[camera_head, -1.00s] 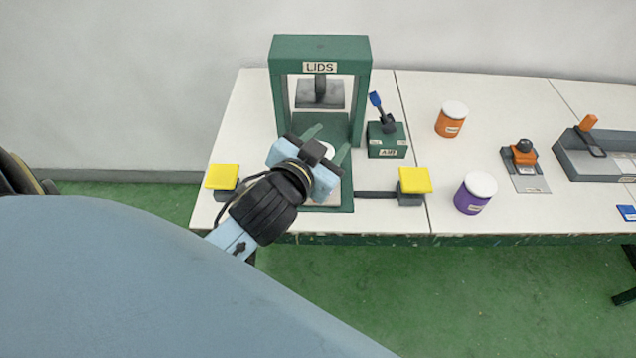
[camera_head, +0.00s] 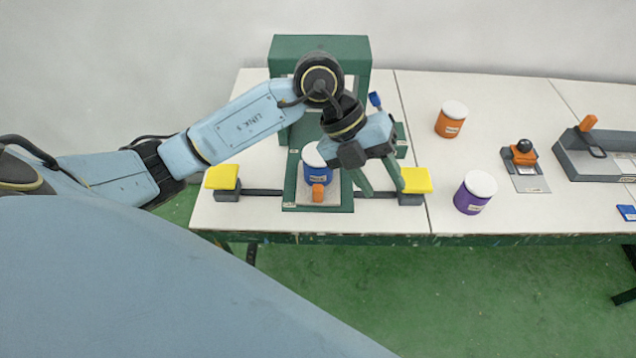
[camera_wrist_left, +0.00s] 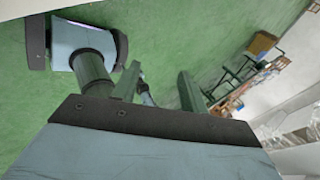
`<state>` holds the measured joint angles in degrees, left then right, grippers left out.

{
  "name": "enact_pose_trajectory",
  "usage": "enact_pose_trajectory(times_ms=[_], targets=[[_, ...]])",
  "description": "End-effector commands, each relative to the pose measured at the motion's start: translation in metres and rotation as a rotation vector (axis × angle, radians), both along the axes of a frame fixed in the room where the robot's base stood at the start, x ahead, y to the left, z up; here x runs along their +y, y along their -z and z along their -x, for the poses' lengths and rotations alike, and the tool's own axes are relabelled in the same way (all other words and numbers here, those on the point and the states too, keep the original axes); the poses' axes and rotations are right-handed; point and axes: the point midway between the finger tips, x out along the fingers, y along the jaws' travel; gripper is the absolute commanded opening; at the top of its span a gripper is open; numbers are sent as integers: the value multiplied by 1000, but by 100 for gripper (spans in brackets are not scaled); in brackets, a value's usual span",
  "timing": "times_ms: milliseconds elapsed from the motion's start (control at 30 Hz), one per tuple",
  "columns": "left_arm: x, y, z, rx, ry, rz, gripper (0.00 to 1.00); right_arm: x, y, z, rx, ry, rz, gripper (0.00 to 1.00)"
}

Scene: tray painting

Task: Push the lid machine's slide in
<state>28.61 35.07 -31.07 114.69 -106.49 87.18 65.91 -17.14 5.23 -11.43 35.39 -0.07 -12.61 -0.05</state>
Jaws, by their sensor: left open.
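The green lid machine (camera_head: 300,45) stands at the back of the table, its front largely hidden behind my left arm. Its slide (camera_head: 292,190) sticks out toward the table's front edge. A blue jar (camera_head: 317,176) with a white top stands on the slide, and a small orange block (camera_head: 318,194) shows in front of the jar. My left gripper (camera_head: 384,190) is open, its fingers pointing down just right of the slide, near the right yellow pad. In the left wrist view the open fingers (camera_wrist_left: 160,88) show nothing between them but floor and background. My right gripper is not seen.
Yellow pads (camera_head: 222,177) and (camera_head: 416,180) flank the slide on dark bars. A green air box (camera_head: 401,140) is partly hidden behind my gripper. Orange (camera_head: 450,122) and purple (camera_head: 474,196) jars stand to the right. Open floor lies in front of the table.

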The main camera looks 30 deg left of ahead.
Motion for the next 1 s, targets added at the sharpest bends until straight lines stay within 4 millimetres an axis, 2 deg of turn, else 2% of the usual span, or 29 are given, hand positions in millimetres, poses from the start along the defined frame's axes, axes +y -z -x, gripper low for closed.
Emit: enact_pose_trajectory(times_ms=[33,100,200,333,467,567,1000], targets=[[26,5,-8,18,-32,-137,44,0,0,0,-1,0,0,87],[59,10,-14,45,-86,-302,44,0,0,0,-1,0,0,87],[97,9,-19,79,-163,-479,44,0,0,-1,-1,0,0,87],[125,5,-21,106,-229,-608,44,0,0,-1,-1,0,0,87],[133,10,-21,118,-250,-644,44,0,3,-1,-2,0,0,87],[133,25,-20,120,-249,-645,44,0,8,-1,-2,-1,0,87],[133,112,-20,119,-246,-642,44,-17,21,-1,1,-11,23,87]])
